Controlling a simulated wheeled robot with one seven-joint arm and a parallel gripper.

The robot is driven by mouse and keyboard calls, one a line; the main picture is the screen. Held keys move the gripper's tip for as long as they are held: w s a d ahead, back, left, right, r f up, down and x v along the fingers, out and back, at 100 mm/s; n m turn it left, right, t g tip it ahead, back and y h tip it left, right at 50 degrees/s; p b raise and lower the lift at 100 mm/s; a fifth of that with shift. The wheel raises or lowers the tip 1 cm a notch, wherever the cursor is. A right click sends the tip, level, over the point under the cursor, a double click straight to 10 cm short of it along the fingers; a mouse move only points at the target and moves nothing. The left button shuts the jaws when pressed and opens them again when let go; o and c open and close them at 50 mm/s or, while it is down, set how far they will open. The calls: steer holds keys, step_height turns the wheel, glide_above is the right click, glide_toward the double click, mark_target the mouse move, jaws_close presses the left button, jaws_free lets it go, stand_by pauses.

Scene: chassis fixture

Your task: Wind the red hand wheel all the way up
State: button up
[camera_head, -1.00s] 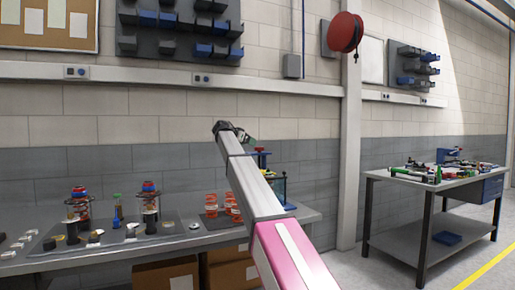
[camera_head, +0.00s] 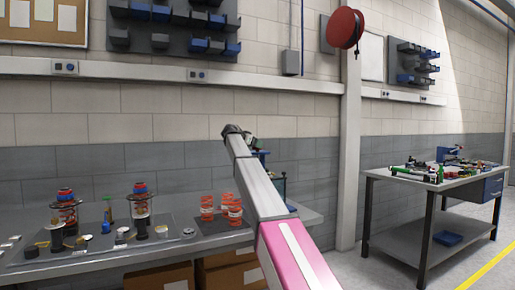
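I cannot make out a red hand wheel for certain in this view. A blue-topped fixture (camera_head: 264,153) stands on the left workbench (camera_head: 310,215), mostly hidden behind my arm. My gripper (camera_head: 234,131) is at the far end of my arm, small and dark, in front of the grey wall and above the bench. Its fingers are too small and too hidden to show whether they are open or shut. I see nothing clearly held in it.
Two spring struts with red and blue tops (camera_head: 66,205) (camera_head: 140,200) stand at the left of the bench. Orange springs (camera_head: 207,208) stand on a dark mat. Boxes (camera_head: 237,274) sit underneath. A second table (camera_head: 400,178) stands right. A red reel (camera_head: 343,28) hangs above.

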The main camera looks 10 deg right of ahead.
steer(key=shift+x, duration=1.5)
steer(key=c, duration=0.9)
steer(key=shift+s+n+t, duration=0.1)
steer(key=shift+n+t, duration=0.2)
